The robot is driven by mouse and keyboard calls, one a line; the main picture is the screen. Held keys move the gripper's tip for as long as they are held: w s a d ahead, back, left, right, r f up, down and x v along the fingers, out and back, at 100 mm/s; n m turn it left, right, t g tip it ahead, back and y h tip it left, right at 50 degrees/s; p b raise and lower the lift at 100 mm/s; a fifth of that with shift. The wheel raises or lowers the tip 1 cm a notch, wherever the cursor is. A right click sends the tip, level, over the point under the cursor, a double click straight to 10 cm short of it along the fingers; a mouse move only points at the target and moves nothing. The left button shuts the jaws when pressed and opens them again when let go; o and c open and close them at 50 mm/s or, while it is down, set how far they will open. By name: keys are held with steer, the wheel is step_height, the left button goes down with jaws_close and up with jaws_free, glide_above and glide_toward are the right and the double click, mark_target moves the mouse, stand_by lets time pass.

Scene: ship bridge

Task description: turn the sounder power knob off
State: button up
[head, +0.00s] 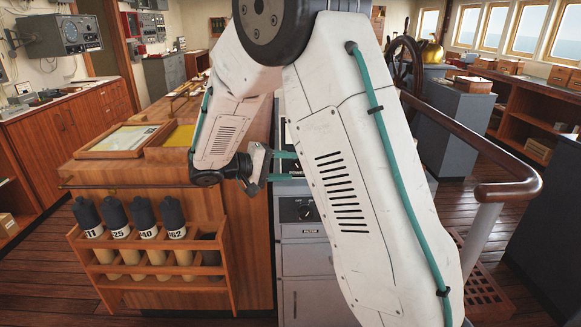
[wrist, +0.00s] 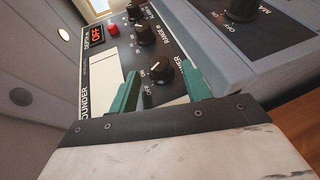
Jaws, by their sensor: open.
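In the wrist view, the sounder panel (wrist: 105,75) is a dark and pale face with a "SOUNDER" label. A black round knob (wrist: 162,73) with a white pointer line sits between my gripper's two teal fingers, with a partly hidden label ending in "WER" beside it. My gripper (wrist: 163,84) is open around or just short of this knob; contact cannot be told. The sounder display (wrist: 96,36) shows "OFF" in red-orange letters. In the head view, my gripper (head: 292,166) points right at the console, and my arm hides most of the panel.
A range knob (wrist: 146,34), another knob (wrist: 133,9) and a red button (wrist: 113,29) share the panel. A separate knob (wrist: 241,9) stands on the neighbouring panel. A wooden rack (head: 150,270) holds several dark-capped tubes. A handrail (head: 480,165) runs at right.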

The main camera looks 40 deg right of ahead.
steer(key=v, duration=0.5)
steer(key=shift+w+a+r, duration=0.1)
steer(key=shift+a, duration=0.25)
steer(key=s+a+f+n+g+y, duration=0.25)
steer(key=s+y, duration=0.25)
steer(key=s, duration=0.4)
steer(key=s+a+r+t+y, duration=0.2)
steer(key=s+y, duration=0.1)
steer(key=s, duration=0.4)
steer(key=s+a+r+t+y, duration=0.2)
steer(key=s+y, duration=0.1)
steer(key=s, duration=0.4)
steer(key=s+a+r+t+y, duration=0.2)
steer(key=s+y, duration=0.2)
steer(key=s, duration=0.3)
steer(key=shift+s+r, duration=0.2)
steer(key=shift+r, duration=0.2)
